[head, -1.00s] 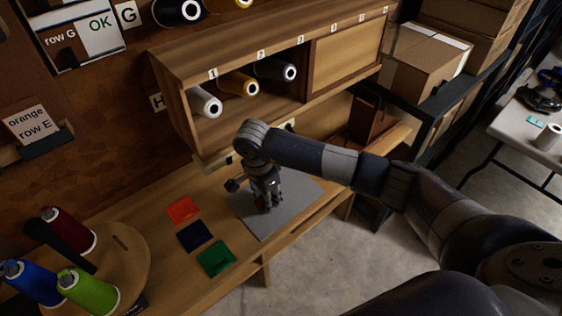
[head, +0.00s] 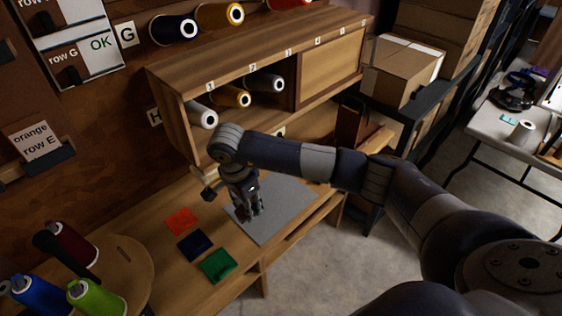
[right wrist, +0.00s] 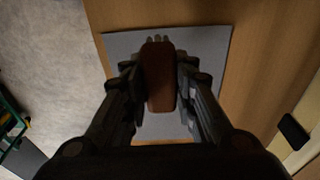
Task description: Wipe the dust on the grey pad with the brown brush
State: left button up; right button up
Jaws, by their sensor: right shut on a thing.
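The grey pad (head: 285,208) lies flat on the wooden bench. My right gripper (head: 248,214) points down over the pad's left part in the head view. In the right wrist view the gripper (right wrist: 160,75) is shut on the brown brush (right wrist: 160,85), which lies lengthwise between the fingers, with pale tips showing at its far end. The grey pad (right wrist: 210,45) spreads beneath it there. I cannot tell whether the brush touches the pad. I cannot make out any dust. My left gripper is not in view.
Red (head: 181,220), navy (head: 195,245) and green (head: 218,265) squares lie left of the pad. A wooden shelf unit (head: 190,82) with thread spools stands behind. A round wooden stand (head: 128,268) holds more spools at lower left. The bench's front edge is close to the pad.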

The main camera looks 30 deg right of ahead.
notch_tip(320, 180, up, 3)
jog(key=shift+a+f+p, duration=0.1)
jog(key=shift+a+p, duration=0.05)
jog(key=shift+p, duration=0.4)
jog(key=shift+r, duration=0.65)
